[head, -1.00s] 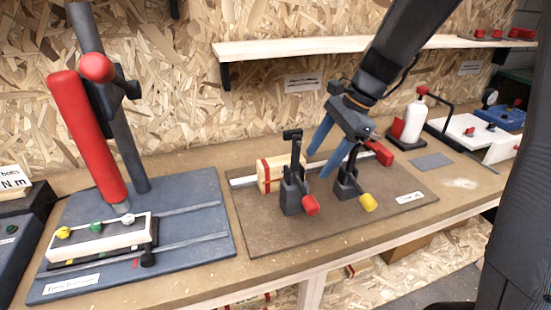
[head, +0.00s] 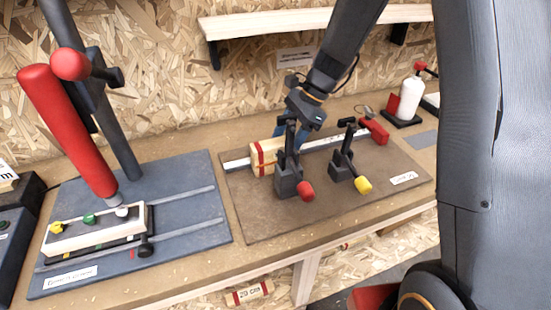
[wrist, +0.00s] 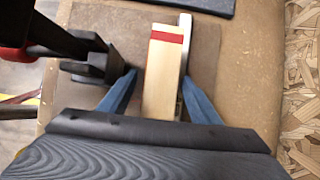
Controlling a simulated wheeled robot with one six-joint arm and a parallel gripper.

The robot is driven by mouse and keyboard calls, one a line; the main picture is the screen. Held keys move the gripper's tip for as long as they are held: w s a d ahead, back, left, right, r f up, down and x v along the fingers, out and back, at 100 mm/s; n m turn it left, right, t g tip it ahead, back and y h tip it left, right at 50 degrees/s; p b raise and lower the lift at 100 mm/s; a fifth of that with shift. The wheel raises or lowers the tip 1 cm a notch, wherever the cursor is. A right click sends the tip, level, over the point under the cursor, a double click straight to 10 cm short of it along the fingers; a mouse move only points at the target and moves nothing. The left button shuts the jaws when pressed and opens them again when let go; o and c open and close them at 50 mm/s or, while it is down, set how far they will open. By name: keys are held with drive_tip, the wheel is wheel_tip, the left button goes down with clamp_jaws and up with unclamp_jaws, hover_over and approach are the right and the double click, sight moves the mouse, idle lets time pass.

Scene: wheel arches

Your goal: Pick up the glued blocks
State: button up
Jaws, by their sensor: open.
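The glued blocks (head: 263,158), pale wood with red bands, stand on a brown board against a light metal rail. In the wrist view the blocks (wrist: 164,70) lie between the two blue fingers of my gripper (wrist: 158,77), with one red band across the far end. My gripper (head: 278,132) is open, just behind the red-tipped clamp in the head view. A narrow gap shows at the left finger; the right finger is beside the rail. The near clamp and my gripper partly hide the blocks in the head view.
A black toggle clamp with a red tip (head: 287,177) stands close in front of the blocks; a yellow-tipped clamp (head: 346,170) stands to its right. A press with a red cylinder (head: 68,130) is at left. A white bottle (head: 409,102) stands at right, and a shelf (head: 260,22) hangs behind.

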sight(266, 169)
drive_tip(key=shift+x, duration=1.15)
drive_tip(key=shift+f, duration=0.25)
drive_tip(key=c, duration=1.2)
